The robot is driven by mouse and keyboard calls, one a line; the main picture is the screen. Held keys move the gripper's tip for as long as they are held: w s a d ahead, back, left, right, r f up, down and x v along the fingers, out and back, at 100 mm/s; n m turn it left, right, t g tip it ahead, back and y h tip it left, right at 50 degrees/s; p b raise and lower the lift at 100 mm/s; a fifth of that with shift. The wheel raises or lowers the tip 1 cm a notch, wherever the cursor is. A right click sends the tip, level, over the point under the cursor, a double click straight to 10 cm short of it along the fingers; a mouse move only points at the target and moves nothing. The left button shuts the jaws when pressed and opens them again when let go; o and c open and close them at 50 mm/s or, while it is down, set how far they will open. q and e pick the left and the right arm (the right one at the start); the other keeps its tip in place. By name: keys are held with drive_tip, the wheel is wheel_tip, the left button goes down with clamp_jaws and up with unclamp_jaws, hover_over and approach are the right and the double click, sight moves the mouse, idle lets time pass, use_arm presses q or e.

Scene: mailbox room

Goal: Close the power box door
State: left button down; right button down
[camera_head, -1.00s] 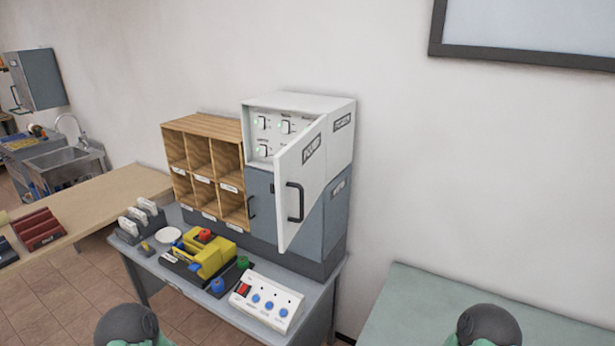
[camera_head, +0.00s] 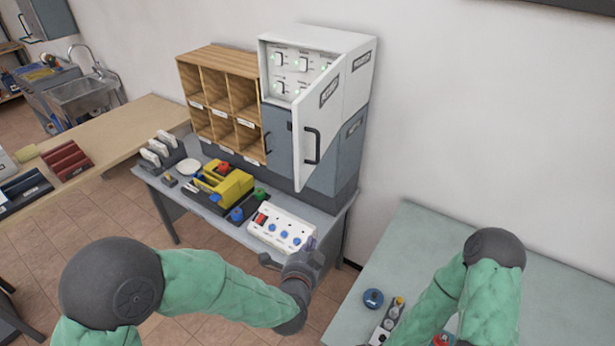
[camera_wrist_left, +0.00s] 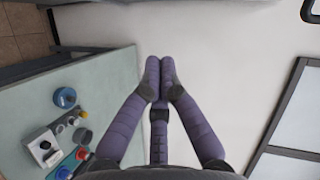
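The power box (camera_head: 362,90) is a white cabinet top above a grey lower cabinet. Its white door (camera_head: 322,125) stands open, swung out on its right side, with a dark handle (camera_head: 312,146). Switches and green lights show inside. My left gripper (camera_head: 311,243) is below the door, near the desk's front right corner, apart from the handle. In the left wrist view its purple fingers (camera_wrist_left: 160,64) meet at the tips with nothing visible between them. My right arm is at the lower right; its gripper is out of view.
A wooden pigeonhole shelf (camera_head: 218,93) stands left of the box. The grey desk (camera_head: 332,222) holds a yellow tool (camera_head: 230,186) and a white panel with blue knobs (camera_head: 281,228). A green-topped table (camera_head: 408,228) is at the right, with small items near its front.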

use_arm(q)
wheel_tip(320, 180, up, 12)
drive_tip(key=s+d+m+t+p, duration=0.1)
drive_tip(key=d+m+t, duration=0.1)
drive_tip(key=m+t, duration=0.2)
drive_tip(key=w+a+p, duration=0.1)
drive_tip(key=w+a, duration=0.2)
drive_tip(key=w, duration=0.8)
drive_tip(key=shift+y, duration=0.3)
drive_tip(key=shift+a+r, duration=0.1)
drive_tip(key=shift+a, duration=0.1)
